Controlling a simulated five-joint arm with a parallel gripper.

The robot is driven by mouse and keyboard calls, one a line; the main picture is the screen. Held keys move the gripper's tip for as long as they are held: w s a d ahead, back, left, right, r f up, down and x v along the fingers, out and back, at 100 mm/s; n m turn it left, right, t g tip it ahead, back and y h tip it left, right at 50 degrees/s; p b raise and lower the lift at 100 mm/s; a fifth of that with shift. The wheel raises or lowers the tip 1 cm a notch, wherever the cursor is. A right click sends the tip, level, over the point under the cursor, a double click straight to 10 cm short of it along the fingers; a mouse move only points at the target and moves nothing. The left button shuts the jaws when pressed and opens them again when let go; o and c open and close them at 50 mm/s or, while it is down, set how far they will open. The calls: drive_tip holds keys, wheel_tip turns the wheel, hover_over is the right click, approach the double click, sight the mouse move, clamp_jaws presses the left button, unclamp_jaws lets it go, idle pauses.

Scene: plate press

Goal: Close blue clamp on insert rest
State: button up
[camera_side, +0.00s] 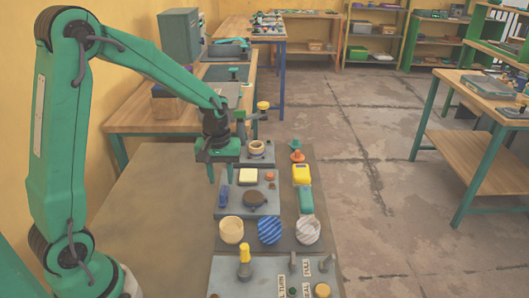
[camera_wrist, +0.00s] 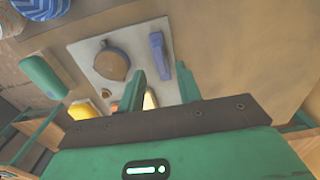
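The blue clamp (camera_side: 223,197) stands at the left edge of a grey plate (camera_side: 235,211), which seems to be the insert rest. I cannot tell how far it is closed. In the wrist view the blue clamp (camera_wrist: 158,55) is a narrow bar near the plate's edge. My gripper (camera_side: 223,175) is above the plate's far left part, pointing down. In the wrist view its fingers (camera_wrist: 160,75) are apart and empty, with the clamp beyond the gap, not touched.
A yellow block (camera_side: 301,174) and a teal block (camera_side: 306,200) stand right of the plate. Cream, blue-striped (camera_side: 270,230) and pale striped round pieces line up in front. A yellow-topped post (camera_side: 244,254) stands nearer. The table's left side (camera_side: 150,230) is clear.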

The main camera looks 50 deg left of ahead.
sight(222, 190)
drive_tip(key=shift+f, duration=2.1)
drive_tip(key=shift+c, duration=0.4)
clamp_jaws()
